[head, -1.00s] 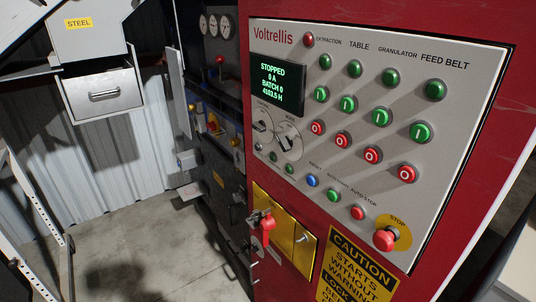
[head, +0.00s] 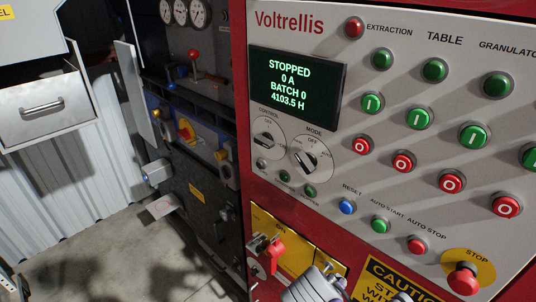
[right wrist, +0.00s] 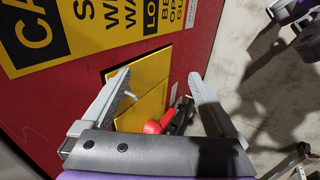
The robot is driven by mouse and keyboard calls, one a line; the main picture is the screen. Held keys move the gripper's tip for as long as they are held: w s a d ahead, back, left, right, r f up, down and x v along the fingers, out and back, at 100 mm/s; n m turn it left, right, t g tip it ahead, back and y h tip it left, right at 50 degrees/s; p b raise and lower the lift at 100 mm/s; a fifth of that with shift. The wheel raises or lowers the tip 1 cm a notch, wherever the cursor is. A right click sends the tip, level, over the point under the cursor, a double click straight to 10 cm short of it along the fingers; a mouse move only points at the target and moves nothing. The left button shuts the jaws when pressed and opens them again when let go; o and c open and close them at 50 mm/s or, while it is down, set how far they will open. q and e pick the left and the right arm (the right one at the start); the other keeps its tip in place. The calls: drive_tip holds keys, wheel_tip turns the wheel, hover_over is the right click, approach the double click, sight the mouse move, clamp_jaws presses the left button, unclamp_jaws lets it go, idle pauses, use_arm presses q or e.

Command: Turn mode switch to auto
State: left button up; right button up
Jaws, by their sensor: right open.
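The mode switch (head: 305,161) is a black and pale knob on a round light dial marked MODE, on the grey control panel below the display. OFF is printed above the knob; the label to its right is too small to read surely. The knob sits slanted, and I cannot tell its exact position. My right gripper shows partly at the bottom of the head view, below and apart from the switch. In the right wrist view my right gripper (right wrist: 158,76) is open and empty, its fingers spread before the red cabinet. My left gripper is not in view.
The control switch (head: 265,140) sits left of the mode switch. The display (head: 297,88) reads STOPPED. Green and red buttons fill the panel's right, with a red stop button (head: 463,279) low. A red handle (head: 272,254) juts out from the yellow plate (head: 297,262).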

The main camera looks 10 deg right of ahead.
drive_tip(key=w+a+r+n+h, duration=0.1)
drive_tip(key=w+r+n+h, duration=0.1)
drive_tip(key=w+r+n, duration=0.15)
drive_tip(key=n+t+h+b, duration=0.2)
drive_tip(key=n+t+h, duration=0.3)
drive_tip(key=t+h, duration=0.25)
approach(302, 164)
drive_tip(key=shift+g, duration=0.25)
drive_tip(key=x, duration=0.8)
drive_tip(key=shift+w+d+r, duration=0.15)
drive_tip(key=shift+w, duration=0.25)
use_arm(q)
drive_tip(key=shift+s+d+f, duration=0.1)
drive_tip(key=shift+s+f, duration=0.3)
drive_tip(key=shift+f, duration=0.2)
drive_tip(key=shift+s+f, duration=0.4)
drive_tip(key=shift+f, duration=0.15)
use_arm(e)
drive_tip(key=c, duration=1.4)
